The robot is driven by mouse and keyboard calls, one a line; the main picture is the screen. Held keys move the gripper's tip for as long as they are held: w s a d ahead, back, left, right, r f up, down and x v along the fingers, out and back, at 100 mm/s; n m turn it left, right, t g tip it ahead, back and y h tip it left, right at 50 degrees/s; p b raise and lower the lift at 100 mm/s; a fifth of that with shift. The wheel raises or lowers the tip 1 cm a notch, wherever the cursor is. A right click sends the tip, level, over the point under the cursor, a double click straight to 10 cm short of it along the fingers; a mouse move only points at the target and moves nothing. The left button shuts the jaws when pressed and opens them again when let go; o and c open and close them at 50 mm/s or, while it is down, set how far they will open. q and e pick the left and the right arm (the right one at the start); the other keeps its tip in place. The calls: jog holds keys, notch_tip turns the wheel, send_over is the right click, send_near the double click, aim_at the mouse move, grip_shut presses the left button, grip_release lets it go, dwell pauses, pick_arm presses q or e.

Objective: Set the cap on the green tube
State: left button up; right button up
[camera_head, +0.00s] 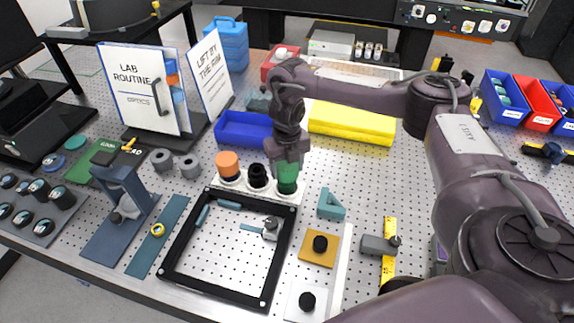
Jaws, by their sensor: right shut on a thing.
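The green tube (287,187) stands upright in the white holder (232,187), at its right end, beside a black piece and an orange-topped piece. My right gripper (287,166) points down directly over the green tube. It is shut on a green piece, which looks like the cap and shows between the fingers. The fingers hide most of the cap, and I cannot tell whether it touches the tube's rim or sits just above. My left gripper is not in view.
The orange-topped piece (228,162) and the black piece (257,176) stand close left of my gripper. A blue bin (243,131) and yellow block (352,124) lie behind. A black square frame (170,246) lies in front. Perforated table right of the teal bracket (331,204) is partly clear.

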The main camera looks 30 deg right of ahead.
jog(key=shift+f+b, duration=0.55)
jog(key=shift+f, duration=0.45)
jog(key=o, duration=1)
notch_tip(320, 180, up, 8)
jog(key=shift+f+p, duration=0.1)
jog(key=shift+p, duration=0.45)
